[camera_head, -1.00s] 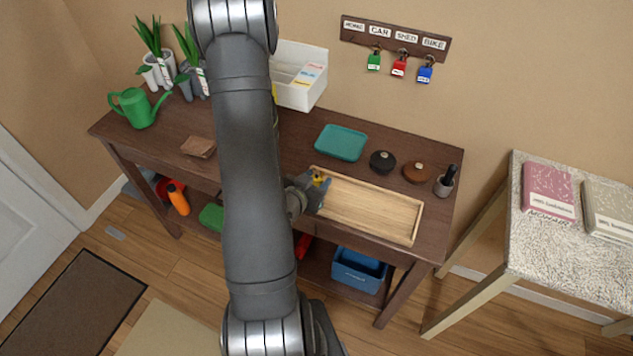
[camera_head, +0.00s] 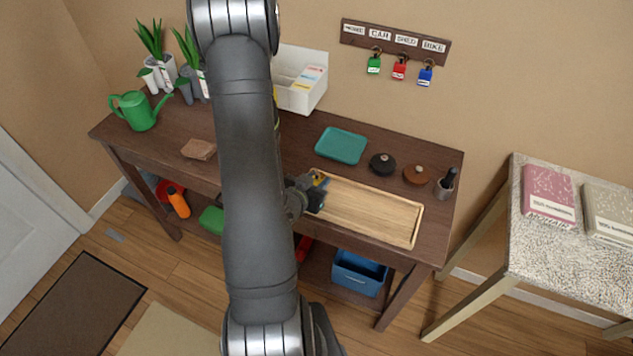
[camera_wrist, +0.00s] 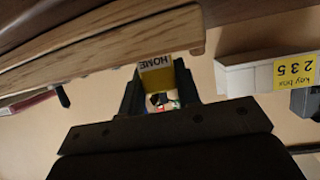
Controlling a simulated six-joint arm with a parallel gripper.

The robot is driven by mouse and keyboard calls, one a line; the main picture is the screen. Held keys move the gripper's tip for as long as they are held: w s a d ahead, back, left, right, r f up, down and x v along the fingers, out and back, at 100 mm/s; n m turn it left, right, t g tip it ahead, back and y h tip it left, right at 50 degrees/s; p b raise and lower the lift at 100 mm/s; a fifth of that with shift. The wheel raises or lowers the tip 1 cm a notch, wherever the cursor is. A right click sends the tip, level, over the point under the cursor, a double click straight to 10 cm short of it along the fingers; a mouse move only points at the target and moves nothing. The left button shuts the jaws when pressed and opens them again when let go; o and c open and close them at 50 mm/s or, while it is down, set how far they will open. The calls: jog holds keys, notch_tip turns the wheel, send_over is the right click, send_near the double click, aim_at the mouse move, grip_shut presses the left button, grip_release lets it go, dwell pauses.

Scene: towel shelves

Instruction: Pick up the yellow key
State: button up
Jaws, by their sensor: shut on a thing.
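The yellow key (camera_wrist: 157,80) has a tag reading HOME and shows between the two dark fingers of my gripper (camera_wrist: 160,92) in the wrist view. My gripper is shut on it. In the head view my gripper (camera_head: 316,192) is at the left end of the shallow wooden tray (camera_head: 385,239), with a small patch of the yellow key (camera_head: 320,179) showing at the fingers. The fingers hide part of the key. The tray's wooden rim (camera_wrist: 100,47) crosses the upper left of the wrist view. I cannot tell whether the key still touches the tray.
A teal tray (camera_head: 341,145), a black lidded pot (camera_head: 382,163) and a brown one (camera_head: 415,174) stand behind the wooden tray. A wall rack (camera_head: 395,42) holds green, red and blue key tags. My arm hides the table's middle.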

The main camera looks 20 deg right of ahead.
jog(key=r, duration=0.4)
jog(key=shift+s+d, duration=0.25)
jog(key=shift+s, duration=0.1)
jog(key=s+d+r, duration=0.5)
jog(key=s+r, duration=0.1)
jog(key=s, duration=0.3)
jog(key=shift+s+r, duration=0.15)
jog(key=shift+s, duration=0.05)
jog(key=shift+d, duration=0.1)
jog(key=w+d+r+n+y, duration=0.15)
jog(key=w+r, duration=0.25)
jog(key=w, duration=0.5)
jog(key=w+d+r+n+g+y, duration=0.1)
jog(key=w+d+r+y, duration=0.2)
jog(key=w, duration=0.5)
jog(key=w+d+r+n+y, duration=0.2)
jog(key=w+r, duration=0.2)
jog(key=w, duration=0.5)
jog(key=w+d+f, duration=0.1)
jog(key=w+d, duration=0.5)
jog(key=shift+w+d+f, duration=0.15)
jog(key=shift+f, duration=0.2)
